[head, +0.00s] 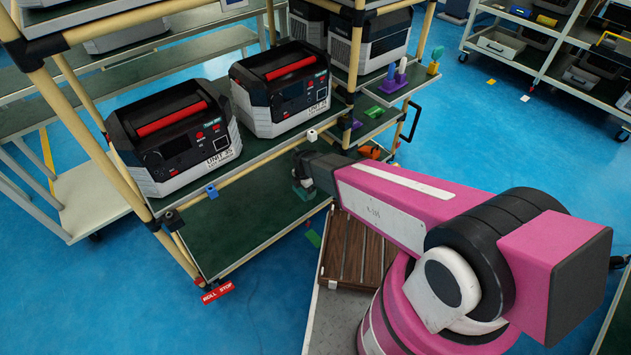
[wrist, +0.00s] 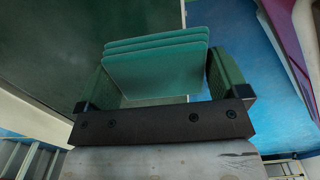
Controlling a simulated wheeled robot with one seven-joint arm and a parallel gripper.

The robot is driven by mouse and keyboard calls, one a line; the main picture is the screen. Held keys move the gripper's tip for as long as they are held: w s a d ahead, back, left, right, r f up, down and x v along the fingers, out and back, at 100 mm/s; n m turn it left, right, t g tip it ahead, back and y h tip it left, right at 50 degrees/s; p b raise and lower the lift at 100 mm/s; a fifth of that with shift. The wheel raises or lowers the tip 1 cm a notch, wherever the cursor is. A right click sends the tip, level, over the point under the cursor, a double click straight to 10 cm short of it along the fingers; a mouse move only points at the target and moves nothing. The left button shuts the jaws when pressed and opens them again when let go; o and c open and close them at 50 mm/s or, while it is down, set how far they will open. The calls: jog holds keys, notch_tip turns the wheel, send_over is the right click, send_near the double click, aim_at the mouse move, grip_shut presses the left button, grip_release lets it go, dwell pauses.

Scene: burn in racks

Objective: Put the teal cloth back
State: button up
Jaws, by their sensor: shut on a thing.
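The teal cloth (wrist: 156,68) looks like a flat folded stack of several layers in the wrist view. It sits between the two green-padded fingers of my gripper (wrist: 163,82), which is shut on it. In the head view my gripper (head: 303,184) is beside the rack's front edge, over the right part of the dark green lower shelf (head: 235,228). A little of the cloth shows below the fingers there, mostly hidden by my arm. I cannot tell whether the cloth touches the shelf.
Two power units, one at left (head: 172,140) and one labelled UNIT 36 (head: 283,92), stand on the shelf above. Tan posts and rails frame the rack. A side shelf holds purple and green pieces (head: 390,82). A slatted wooden tray (head: 352,250) lies beside my arm.

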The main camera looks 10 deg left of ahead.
jog(key=shift+a, duration=0.15)
jog(key=w+f, duration=0.2)
jog(key=w, duration=0.1)
jog(key=w+d+f, duration=0.1)
jog(key=w+f, duration=0.1)
jog(key=w, duration=0.2)
jog(key=w+d+f, duration=0.1)
jog(key=w+f, duration=0.1)
jog(key=w, duration=0.2)
jog(key=shift+f, duration=2.4)
jog(key=shift+w+f, duration=0.1)
jog(key=o, duration=0.5)
jog(key=shift+f, duration=0.1)
jog(key=shift+o, duration=0.2)
notch_tip(320, 180, up, 8)
jog(key=shift+f, duration=0.1)
